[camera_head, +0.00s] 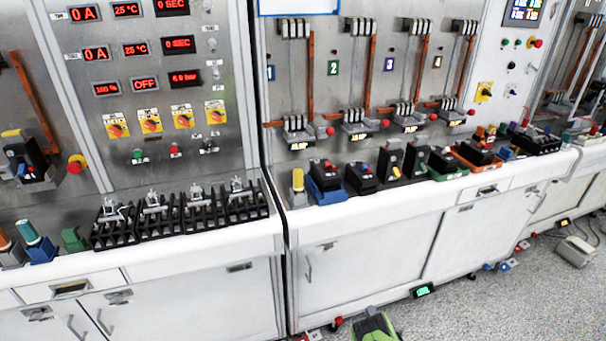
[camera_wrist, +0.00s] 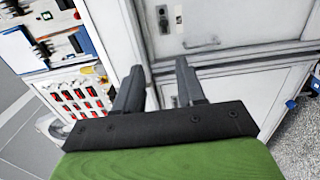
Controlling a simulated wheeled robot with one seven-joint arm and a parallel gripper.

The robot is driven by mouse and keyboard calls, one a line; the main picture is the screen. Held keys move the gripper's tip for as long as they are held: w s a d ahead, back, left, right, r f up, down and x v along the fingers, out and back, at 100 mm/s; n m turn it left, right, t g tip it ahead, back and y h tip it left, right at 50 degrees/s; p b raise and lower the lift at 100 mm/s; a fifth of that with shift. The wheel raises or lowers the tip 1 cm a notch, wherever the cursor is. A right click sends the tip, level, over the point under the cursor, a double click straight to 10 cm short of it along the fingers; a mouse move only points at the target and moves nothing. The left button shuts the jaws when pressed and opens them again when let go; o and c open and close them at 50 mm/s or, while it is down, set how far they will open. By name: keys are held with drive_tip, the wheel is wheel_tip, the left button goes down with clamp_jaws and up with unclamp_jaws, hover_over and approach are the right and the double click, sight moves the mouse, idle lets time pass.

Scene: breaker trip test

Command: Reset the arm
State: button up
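In the wrist view my gripper (camera_wrist: 158,88) points at the white cabinet fronts. Its two dark fingers stand wide apart with nothing between them, so it is open and empty. In the head view only a green and black part of my arm (camera_head: 372,325) shows at the bottom edge, low in front of the cabinets. The fingers do not show clearly there. My arm touches nothing that I can see.
A long white counter (camera_head: 370,205) carries several breaker units, with black terminal blocks (camera_head: 180,216) at left. Behind stands a grey panel with red displays (camera_head: 125,48) and numbered switches (camera_head: 362,75). Speckled floor (camera_head: 480,310) is open at right, with a pale box (camera_head: 575,251) on it.

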drive_tip(key=w+d+r+m+h, duration=0.5)
drive_tip(key=w+r+m+h, duration=0.25)
drive_tip(key=w+r, duration=0.5)
drive_tip(key=s+d+r+m+g+h, duration=0.15)
drive_tip(key=r+m, duration=0.25)
drive_tip(key=r, duration=0.5)
drive_tip(key=s+r+m+g+h, duration=0.1)
drive_tip(key=s+r+m+g, duration=0.15)
drive_tip(key=r+m, duration=0.45)
drive_tip(key=s+a+r+m+g+y, duration=0.1)
drive_tip(key=s+a+r+g+y, duration=0.15)
drive_tip(key=s+r, duration=0.45)
drive_tip(key=s+a+r+m+g+y, duration=0.1)
drive_tip(key=s+a+r+g, duration=0.1)
drive_tip(key=s+a+r, duration=0.5)
drive_tip(key=s+a+g+y, duration=0.1)
drive_tip(key=s+a+g, duration=0.2)
drive_tip(key=s, duration=2.1)
drive_tip(key=shift+s+f+m, duration=0.3)
drive_tip(key=shift+f+m, duration=0.05)
drive_tip(key=shift+m, duration=0.1)
